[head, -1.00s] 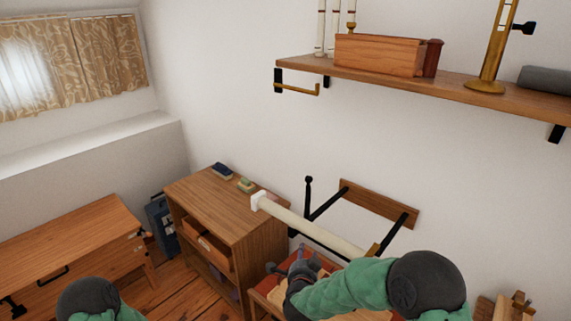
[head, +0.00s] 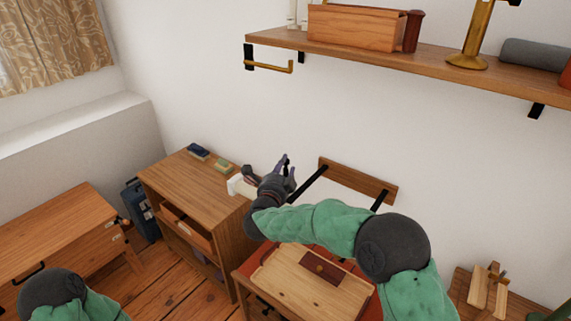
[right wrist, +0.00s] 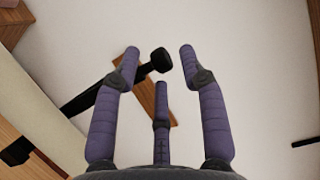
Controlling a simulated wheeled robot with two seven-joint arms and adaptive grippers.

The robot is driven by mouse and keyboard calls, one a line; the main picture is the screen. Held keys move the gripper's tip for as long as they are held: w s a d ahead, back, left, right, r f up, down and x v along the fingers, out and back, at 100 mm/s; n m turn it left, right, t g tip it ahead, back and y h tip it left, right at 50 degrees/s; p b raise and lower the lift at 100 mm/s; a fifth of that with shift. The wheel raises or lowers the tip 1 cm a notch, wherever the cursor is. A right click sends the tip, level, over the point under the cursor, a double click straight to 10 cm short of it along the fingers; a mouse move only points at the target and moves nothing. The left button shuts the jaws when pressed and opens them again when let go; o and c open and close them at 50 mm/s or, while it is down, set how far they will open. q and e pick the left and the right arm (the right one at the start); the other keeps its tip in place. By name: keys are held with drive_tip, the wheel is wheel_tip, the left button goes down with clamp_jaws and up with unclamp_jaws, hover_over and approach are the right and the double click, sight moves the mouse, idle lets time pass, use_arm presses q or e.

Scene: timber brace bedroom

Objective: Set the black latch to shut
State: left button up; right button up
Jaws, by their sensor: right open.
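The black latch (right wrist: 160,61) appears in the right wrist view as a dark bar with a rounded knob. The knob lies between and beyond the spread fingers of my right gripper (right wrist: 158,62), and the bar runs down to the left behind one finger. I cannot tell whether any finger touches it. In the head view my right gripper (head: 284,168) is open, in front of the wall fixture, and hides most of the latch. The fixture's wooden wall board (head: 357,181) and black arms (head: 308,185) show beside it. My left gripper is out of view.
A cream bar with a white end (head: 238,186) is partly hidden by my right arm. A wooden cabinet (head: 190,172) stands left of the gripper. A tray (head: 295,289) lies below my arm. A wall shelf (head: 400,62) is above, with bare wall between.

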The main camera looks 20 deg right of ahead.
sight(285, 165)
drive_tip(key=shift+x, duration=1.55)
clamp_jaws()
